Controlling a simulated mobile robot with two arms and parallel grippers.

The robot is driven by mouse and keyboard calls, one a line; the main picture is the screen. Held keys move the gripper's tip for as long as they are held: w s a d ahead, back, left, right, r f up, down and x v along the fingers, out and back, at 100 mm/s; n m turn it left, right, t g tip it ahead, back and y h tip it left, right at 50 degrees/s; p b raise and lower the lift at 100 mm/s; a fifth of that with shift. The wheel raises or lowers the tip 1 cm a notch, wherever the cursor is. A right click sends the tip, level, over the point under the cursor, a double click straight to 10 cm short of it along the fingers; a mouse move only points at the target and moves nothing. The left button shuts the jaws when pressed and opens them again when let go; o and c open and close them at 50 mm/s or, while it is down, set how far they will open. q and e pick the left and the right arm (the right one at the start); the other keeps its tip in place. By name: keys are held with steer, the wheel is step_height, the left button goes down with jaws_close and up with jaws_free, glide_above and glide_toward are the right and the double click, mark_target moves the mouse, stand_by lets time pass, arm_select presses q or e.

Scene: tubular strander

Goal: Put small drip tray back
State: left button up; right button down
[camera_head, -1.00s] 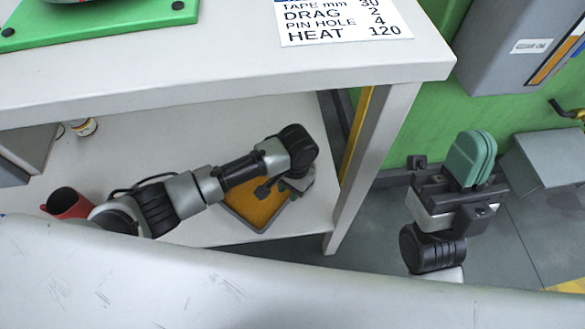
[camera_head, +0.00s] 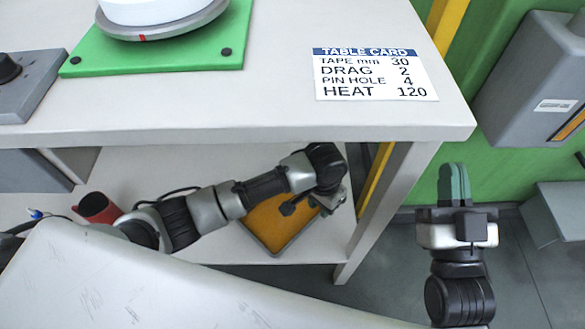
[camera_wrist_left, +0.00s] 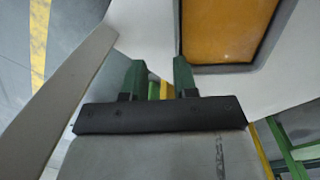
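The small drip tray (camera_head: 275,226), with an amber inside and a grey rim, lies on the lower shelf under the table. It also shows at the top right of the left wrist view (camera_wrist_left: 222,28). My left gripper (camera_head: 332,196) is over the tray's right end in the head view, its fingertips mostly hidden there. In the left wrist view its green fingers (camera_wrist_left: 159,75) are apart and empty, with the tray beyond and to the right. My right gripper (camera_head: 454,184) points up, right of the table, its green fingers together with nothing visible between them.
The tabletop edge (camera_head: 240,136) overhangs the lower shelf (camera_head: 205,243), and a table leg (camera_head: 378,205) stands right of the tray. A red cup (camera_head: 97,207) is on the shelf at left. A grey box (camera_head: 535,80) is on the green wall.

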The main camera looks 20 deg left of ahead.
arm_select(q)
steer(key=d+r+n+t+h, duration=0.1)
steer(key=d+r+t+h, duration=0.4)
steer(key=r+t+h, duration=0.4)
steer(key=s+a+r+n+t+y, duration=0.1)
steer(key=s+a+r+t, duration=0.2)
steer(key=a+r+t, duration=0.4)
steer(key=s+a+r+n+t+y, duration=0.1)
steer(key=s+a+r+t+y, duration=0.1)
steer(key=a+r+t, duration=0.5)
step_height(320, 180, up, 6)
steer(key=shift+s+a+f+y, duration=0.3)
steer(key=shift+s+a, duration=0.35)
steer(key=shift+a, duration=0.4)
